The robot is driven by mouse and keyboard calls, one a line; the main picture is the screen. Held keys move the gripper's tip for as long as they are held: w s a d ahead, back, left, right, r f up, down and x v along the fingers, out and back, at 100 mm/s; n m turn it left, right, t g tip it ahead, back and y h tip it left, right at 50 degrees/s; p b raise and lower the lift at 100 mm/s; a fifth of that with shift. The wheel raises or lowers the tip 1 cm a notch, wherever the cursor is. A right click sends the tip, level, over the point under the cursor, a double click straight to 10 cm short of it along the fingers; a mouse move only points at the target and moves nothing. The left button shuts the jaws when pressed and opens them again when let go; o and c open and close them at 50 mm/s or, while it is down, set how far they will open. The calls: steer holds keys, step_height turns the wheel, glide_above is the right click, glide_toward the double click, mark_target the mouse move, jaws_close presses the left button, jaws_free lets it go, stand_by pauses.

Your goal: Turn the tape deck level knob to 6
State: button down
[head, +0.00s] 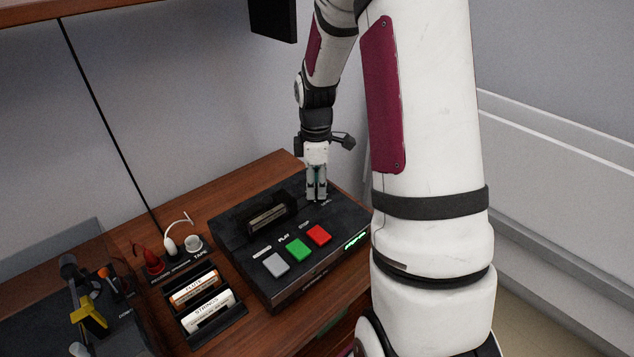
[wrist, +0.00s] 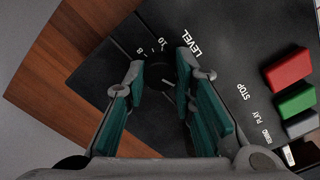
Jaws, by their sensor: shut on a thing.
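The black tape deck (head: 325,260) sits on the wooden desk at the middle of the head view. My gripper (head: 317,196) points down at its back right corner and hides the level knob there. In the wrist view, my gripper (wrist: 160,72) has its teal-padded fingers on either side of the dark level knob (wrist: 166,86) and is shut on it. A short white mark shows on the knob. The LEVEL label (wrist: 192,42) and the scale numbers 8 and 10 are readable. The 6 is not readable, and I cannot tell which number the mark points to.
The deck has grey, green (head: 298,250) and red (head: 319,235) buttons and a cassette slot (head: 270,218). Labelled cassettes (head: 207,310) stand in a holder to the left. Red and white plugs (head: 153,262) stand behind them. A wall is behind the desk.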

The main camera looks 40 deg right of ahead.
steer(key=m, duration=0.3)
steer(key=shift+m+p, duration=0.3)
steer(key=shift+m, duration=0.1)
steer(key=m, duration=0.3)
steer(key=shift+m, duration=0.3)
steer(key=m, duration=0.6)
steer(key=m+p, duration=0.1)
steer(key=m, duration=0.6)
steer(key=shift+m, duration=0.3)
steer(key=m, duration=0.6)
steer(key=shift+p, duration=0.4)
steer(key=shift+m, duration=0.3)
steer(key=c, duration=1.3)
jaws_free()
steer(key=shift+c, duration=0.2)
